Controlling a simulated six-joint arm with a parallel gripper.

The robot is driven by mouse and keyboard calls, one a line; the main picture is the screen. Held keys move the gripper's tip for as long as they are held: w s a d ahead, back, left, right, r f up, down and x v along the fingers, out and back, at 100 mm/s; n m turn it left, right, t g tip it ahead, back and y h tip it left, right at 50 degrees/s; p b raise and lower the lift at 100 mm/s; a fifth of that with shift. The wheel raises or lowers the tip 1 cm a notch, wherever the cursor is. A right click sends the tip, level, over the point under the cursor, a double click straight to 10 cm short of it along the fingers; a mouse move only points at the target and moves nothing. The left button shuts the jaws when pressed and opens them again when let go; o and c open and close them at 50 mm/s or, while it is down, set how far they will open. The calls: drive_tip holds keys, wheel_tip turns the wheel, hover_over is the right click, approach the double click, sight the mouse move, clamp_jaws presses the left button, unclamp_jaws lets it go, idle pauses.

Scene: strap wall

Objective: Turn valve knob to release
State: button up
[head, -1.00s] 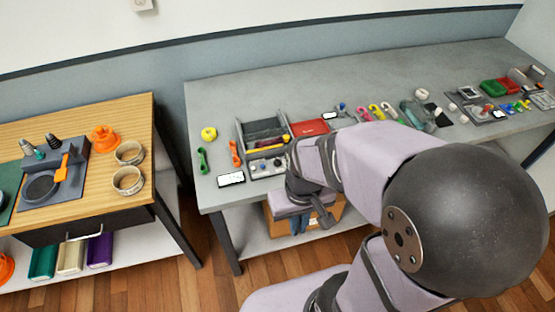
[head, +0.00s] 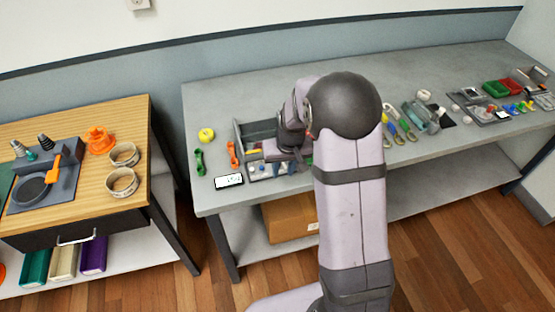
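My gripper (head: 284,169) hangs over the small grey control panel (head: 259,175) at the front left of the grey bench. Two bluish fingertips show below the gripper body, against the panel. Small knobs show on the panel's left part, but I cannot tell which is the valve knob. The gripper and wrist hide the panel's right part. The fingers are too small to show whether they are open, shut or touching a knob.
Behind the panel stands a grey tray (head: 242,136). Several carabiners and tools lie to the right. A wooden table (head: 80,200) stands left across a gap.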

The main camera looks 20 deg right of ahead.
drive_tip(key=w+r+n+t, duration=0.1)
drive_tip(key=w+r+t, duration=0.1)
drive_tip(key=w, duration=0.3)
drive_tip(key=shift+w+d+r, duration=0.2)
drive_tip(key=shift+d+r, duration=0.1)
drive_tip(key=shift+r, duration=0.1)
drive_tip(key=shift+f, duration=0.1)
drive_tip(key=shift+p+x, duration=1.3)
drive_tip(key=shift+x, duration=2.2)
drive_tip(key=shift+c, duration=0.6)
clamp_jaws()
